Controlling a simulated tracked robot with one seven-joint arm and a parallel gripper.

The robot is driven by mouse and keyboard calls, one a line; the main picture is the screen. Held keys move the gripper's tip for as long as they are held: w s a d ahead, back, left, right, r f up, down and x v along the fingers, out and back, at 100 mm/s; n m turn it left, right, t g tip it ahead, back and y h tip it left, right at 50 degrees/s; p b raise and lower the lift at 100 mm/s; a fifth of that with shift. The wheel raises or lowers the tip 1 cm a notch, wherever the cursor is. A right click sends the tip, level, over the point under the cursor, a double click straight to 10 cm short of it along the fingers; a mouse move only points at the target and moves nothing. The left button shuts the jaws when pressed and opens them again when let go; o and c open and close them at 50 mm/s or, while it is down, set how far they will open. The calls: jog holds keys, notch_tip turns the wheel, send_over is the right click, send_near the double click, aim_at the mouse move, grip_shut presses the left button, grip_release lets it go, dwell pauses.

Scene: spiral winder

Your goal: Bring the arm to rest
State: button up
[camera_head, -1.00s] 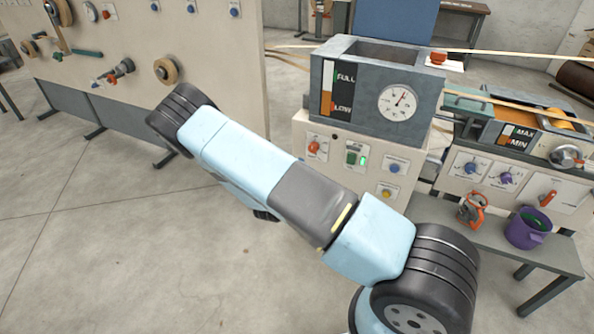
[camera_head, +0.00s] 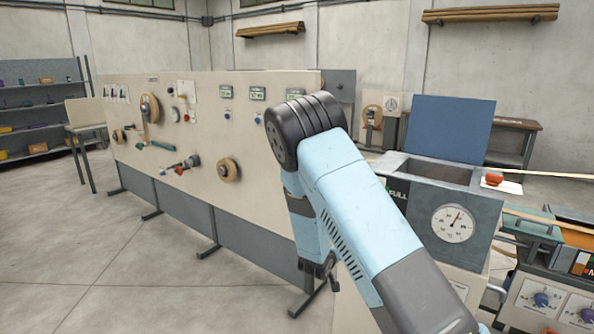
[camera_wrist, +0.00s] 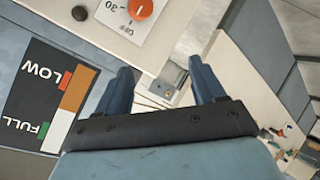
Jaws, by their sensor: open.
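My arm reaches up and to the left across the head view, its light blue links and black joint in front of the machine panel. My gripper shows in the wrist view (camera_wrist: 160,85), with two blue fingers spread apart and nothing between them. Beyond the fingers are part of a cream machine front and the floor. In the head view the gripper itself is not clearly made out; a dark part hangs behind the arm.
A grey tank with a dial (camera_head: 453,223) stands close to the right of my arm. A long cream panel (camera_head: 200,190) with rollers and knobs stands behind and to the left. An orange knob (camera_wrist: 141,8) and a FULL/LOW label (camera_wrist: 47,97) are near the gripper. Open floor (camera_head: 60,240) lies at left.

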jog(key=s+d+r+m+g+y, duration=0.1)
jog(key=s+r+y, duration=0.45)
jog(key=r, duration=0.85)
jog(key=s+r+m+g+y, duration=0.1)
jog(key=s+r+y, duration=0.1)
jog(key=s+r, duration=0.9)
jog(key=s+d+r+g, duration=0.1)
jog(key=s+d+r, duration=0.2)
jog(key=s, duration=0.5)
jog(key=s+d+r+g+h, duration=0.1)
jog(key=s+d+r, duration=0.1)
jog(key=s+r, duration=0.3)
jog(key=s+d+r+m, duration=0.1)
jog(key=s+d+r, duration=0.2)
jog(key=s, duration=0.9)
jog(key=shift+d+r+g+h, duration=0.3)
jog(key=shift+r+g+h, duration=0.1)
jog(key=shift+r, duration=0.45)
